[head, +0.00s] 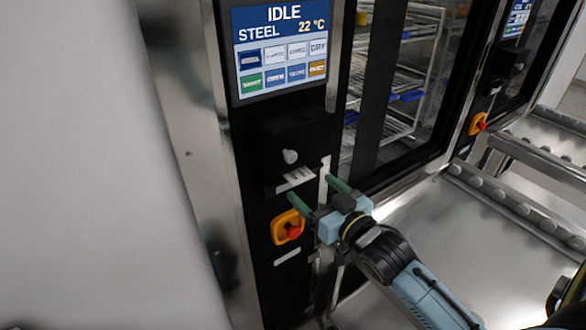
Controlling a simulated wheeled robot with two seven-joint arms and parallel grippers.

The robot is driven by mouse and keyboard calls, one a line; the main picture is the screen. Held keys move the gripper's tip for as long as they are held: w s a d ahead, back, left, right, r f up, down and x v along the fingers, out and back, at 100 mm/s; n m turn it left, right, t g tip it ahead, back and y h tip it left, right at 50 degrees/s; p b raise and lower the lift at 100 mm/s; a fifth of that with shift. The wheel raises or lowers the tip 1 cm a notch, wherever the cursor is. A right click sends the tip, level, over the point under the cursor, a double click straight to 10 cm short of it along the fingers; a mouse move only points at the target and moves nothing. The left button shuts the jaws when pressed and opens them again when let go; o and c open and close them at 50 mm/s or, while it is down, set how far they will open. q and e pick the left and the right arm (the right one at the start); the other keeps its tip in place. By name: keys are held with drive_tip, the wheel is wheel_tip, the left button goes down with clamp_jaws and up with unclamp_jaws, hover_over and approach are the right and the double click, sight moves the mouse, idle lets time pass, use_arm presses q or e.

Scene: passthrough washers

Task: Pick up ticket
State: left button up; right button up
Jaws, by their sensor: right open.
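A small white ticket (296,179) with dark marks sticks out below the black printer box on the washer's front panel. My right gripper (314,191) reaches in from the lower right, with its two green fingers apart. The fingertips are just below and to the right of the ticket in the picture. Nothing is seen between them, and I cannot tell how far they are from the panel. My left gripper is not in view.
Above the ticket are a grey knob (290,156) and a screen (281,50) reading IDLE, STEEL, 22 °C. An orange-and-red emergency stop (289,228) sits just below the fingers. A glass door with racks (408,75) and a steel roller conveyor (515,205) lie to the right.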

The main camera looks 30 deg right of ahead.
sight(295, 177)
drive_tip(key=w, duration=0.4)
drive_tip(key=shift+f, duration=0.1)
drive_tip(key=c, duration=1.1)
